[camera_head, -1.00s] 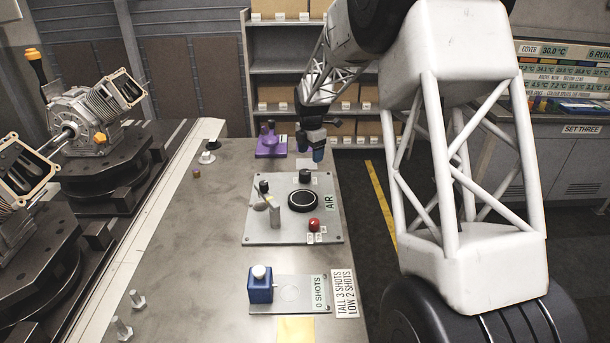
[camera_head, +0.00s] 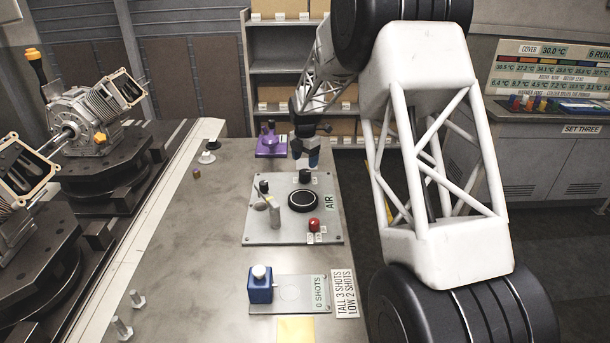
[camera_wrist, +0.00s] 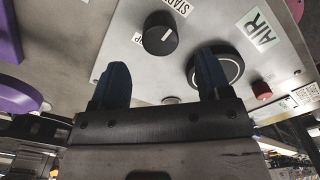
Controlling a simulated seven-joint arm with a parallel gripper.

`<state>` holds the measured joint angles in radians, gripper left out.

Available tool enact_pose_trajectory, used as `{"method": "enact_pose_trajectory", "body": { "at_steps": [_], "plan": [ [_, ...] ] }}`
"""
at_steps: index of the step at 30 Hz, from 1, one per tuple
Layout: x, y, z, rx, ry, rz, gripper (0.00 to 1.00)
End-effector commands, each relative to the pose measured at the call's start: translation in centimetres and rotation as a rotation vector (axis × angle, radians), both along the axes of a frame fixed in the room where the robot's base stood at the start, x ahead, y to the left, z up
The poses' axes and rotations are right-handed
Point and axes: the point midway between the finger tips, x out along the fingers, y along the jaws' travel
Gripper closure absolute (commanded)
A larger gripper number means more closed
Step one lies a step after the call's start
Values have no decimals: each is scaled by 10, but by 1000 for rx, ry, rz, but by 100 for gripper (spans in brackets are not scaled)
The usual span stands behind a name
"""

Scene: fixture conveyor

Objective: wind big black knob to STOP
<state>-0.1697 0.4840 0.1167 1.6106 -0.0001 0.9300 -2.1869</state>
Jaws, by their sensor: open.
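The black knob (camera_head: 305,177) stands upright at the far end of the grey AIR panel (camera_head: 265,235). In the wrist view the knob (camera_wrist: 160,33) is a round black cap beside a START label (camera_wrist: 178,6) and a partly hidden label ending in "OP" (camera_wrist: 137,40). Which label its mark points to is hard to tell. My gripper (camera_head: 306,160) hangs just beyond and above the knob in the head view. Its two blue fingers are spread and empty in the wrist view (camera_wrist: 161,75), with the knob ahead of the gap, apart from them.
A wide black disc with a pale ring (camera_head: 303,201) sits close to the knob, behind the right finger in the wrist view. A red button (camera_head: 314,225), an upright grey post and a lever share the panel. A purple fixture (camera_head: 270,142) stands beyond.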

Motion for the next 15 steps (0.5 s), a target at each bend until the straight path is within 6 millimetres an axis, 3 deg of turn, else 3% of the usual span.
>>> {"method": "enact_pose_trajectory", "body": {
  "at_steps": [15],
  "plan": [
    [0, 0, -58, -1, 2, 0, 29]
  ]
}}
